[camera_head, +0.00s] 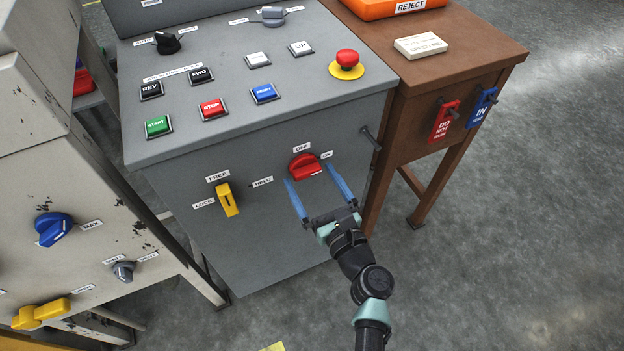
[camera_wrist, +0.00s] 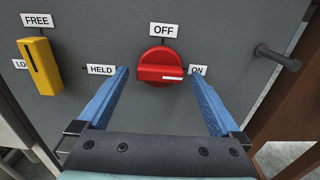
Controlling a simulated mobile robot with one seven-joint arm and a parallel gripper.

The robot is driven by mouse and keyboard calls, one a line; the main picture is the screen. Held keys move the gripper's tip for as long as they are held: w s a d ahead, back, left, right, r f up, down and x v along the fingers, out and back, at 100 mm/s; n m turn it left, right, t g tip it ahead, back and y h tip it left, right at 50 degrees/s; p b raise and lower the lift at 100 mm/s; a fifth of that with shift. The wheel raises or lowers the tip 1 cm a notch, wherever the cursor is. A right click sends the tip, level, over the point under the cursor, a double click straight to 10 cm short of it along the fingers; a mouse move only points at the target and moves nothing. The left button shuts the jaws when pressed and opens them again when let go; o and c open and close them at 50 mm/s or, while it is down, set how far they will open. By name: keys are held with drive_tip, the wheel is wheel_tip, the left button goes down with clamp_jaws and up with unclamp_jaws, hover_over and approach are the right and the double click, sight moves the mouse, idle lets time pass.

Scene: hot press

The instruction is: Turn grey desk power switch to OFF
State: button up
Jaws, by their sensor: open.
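The grey desk (camera_head: 262,243) stands in the middle of the head view. Its power switch is a red rotary knob (camera_head: 304,166) on the front panel, with an OFF label above and an ON label to its right. In the wrist view the red knob (camera_wrist: 160,66) has a white mark pointing right, towards ON. My gripper (camera_head: 314,178) is open, its two blue fingers pointing at the panel. In the wrist view the fingers (camera_wrist: 160,84) lie to the left and right of the knob, with nothing between them held. Whether the tips touch the panel cannot be told.
A yellow lever (camera_head: 228,199) marked FREE, LOCK and HELD is left of the knob. A dark peg (camera_head: 371,139) sticks out on the right. Several buttons and a red emergency stop (camera_head: 347,62) are on top. A brown table (camera_head: 450,62) stands to the right.

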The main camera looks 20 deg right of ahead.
drive_tip(key=shift+w, duration=0.25)
drive_tip(key=c, duration=1.3)
